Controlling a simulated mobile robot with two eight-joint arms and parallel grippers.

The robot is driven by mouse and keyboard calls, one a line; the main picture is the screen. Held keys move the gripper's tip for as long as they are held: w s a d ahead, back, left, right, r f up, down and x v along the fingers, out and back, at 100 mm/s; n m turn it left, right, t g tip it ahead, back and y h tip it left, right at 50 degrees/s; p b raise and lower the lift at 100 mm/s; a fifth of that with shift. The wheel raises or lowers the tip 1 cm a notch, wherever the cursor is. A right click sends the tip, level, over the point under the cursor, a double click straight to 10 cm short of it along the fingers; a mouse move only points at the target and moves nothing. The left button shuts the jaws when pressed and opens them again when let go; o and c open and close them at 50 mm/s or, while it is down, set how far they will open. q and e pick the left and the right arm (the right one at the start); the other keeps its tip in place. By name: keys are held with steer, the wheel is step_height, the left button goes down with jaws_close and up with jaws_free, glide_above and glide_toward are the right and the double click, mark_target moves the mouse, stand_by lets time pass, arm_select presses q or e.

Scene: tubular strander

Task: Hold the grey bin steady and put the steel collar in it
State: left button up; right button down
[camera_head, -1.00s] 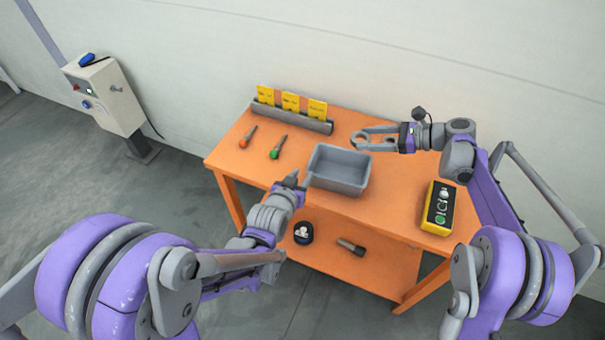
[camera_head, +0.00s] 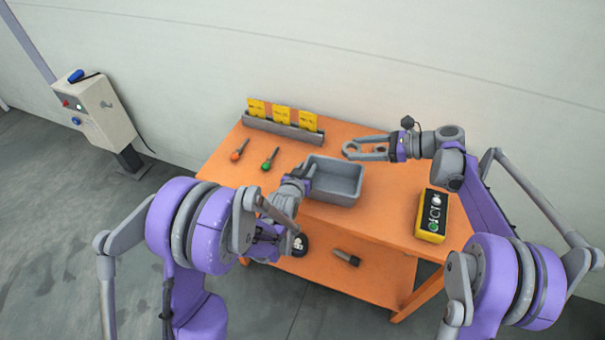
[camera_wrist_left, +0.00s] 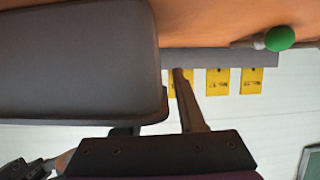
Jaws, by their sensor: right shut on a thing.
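The grey bin (camera_head: 345,184) stands on the orange table and looks empty. My left gripper (camera_head: 305,176) is at the bin's left end. In the left wrist view the bin (camera_wrist_left: 75,65) fills the left side. One finger is outside its wall with a small gap; the other goes behind the rim, its tip hidden. The gripper looks open, astride the wall. The steel collar (camera_head: 351,147), a grey ring, is at the tips of my right gripper (camera_head: 364,150), which is shut on it. It is above the table, behind the bin's back right corner.
On the orange table (camera_head: 395,185), an orange-tipped tool (camera_head: 236,154) and a green-tipped tool (camera_head: 270,159) lie left of the bin. A grey rack with yellow cards (camera_head: 283,130) stands behind. A yellow control box (camera_head: 433,215) is at the right. The lower shelf holds a dark-handled tool (camera_head: 346,257).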

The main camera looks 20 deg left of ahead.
arm_select(q)
steer(key=shift+w+f, duration=0.1)
steer(key=shift+w, duration=0.2)
jaws_close()
stand_by(1.3)
